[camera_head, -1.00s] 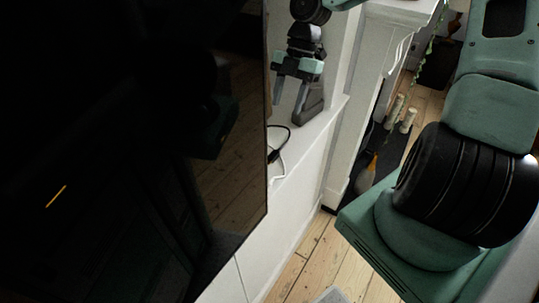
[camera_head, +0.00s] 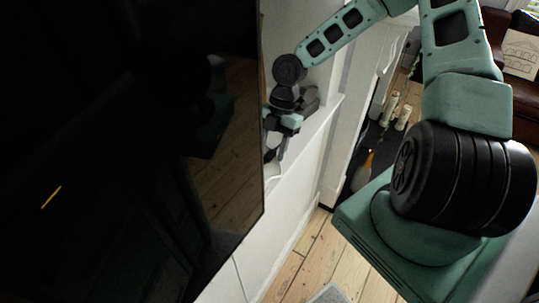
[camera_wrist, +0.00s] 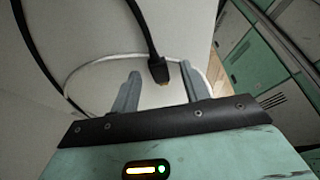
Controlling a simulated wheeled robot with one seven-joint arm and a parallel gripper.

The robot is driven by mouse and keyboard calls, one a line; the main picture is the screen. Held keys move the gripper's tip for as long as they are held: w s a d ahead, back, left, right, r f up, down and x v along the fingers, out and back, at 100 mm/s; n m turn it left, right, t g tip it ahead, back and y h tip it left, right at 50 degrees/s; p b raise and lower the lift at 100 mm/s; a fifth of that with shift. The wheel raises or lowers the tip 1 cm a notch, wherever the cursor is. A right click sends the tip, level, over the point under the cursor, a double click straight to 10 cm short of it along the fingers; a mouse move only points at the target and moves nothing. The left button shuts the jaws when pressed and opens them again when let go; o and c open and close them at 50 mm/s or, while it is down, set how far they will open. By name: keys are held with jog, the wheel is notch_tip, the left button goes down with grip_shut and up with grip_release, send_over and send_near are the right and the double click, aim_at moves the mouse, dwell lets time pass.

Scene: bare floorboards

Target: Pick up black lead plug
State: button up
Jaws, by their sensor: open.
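The black lead plug (camera_wrist: 159,72) hangs at the end of a black cable in the wrist view, with a small gold-coloured tip pointing down. My gripper (camera_wrist: 161,76) is open, one finger on each side of the plug. Neither finger appears to touch it, though the depth between them is hard to judge. In the head view my gripper (camera_head: 275,151) is low over the white ledge beside the dark screen, and the plug (camera_head: 269,156) shows as a small dark shape by the fingers, partly hidden.
A large dark glossy screen (camera_head: 225,150) fills the left and stands close beside my gripper. A white cable (camera_wrist: 95,62) loops around behind the fingers. The white ledge (camera_head: 318,133) runs to the right, with a grey angular object (camera_head: 309,101) on it behind my gripper.

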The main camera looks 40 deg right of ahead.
grip_shut()
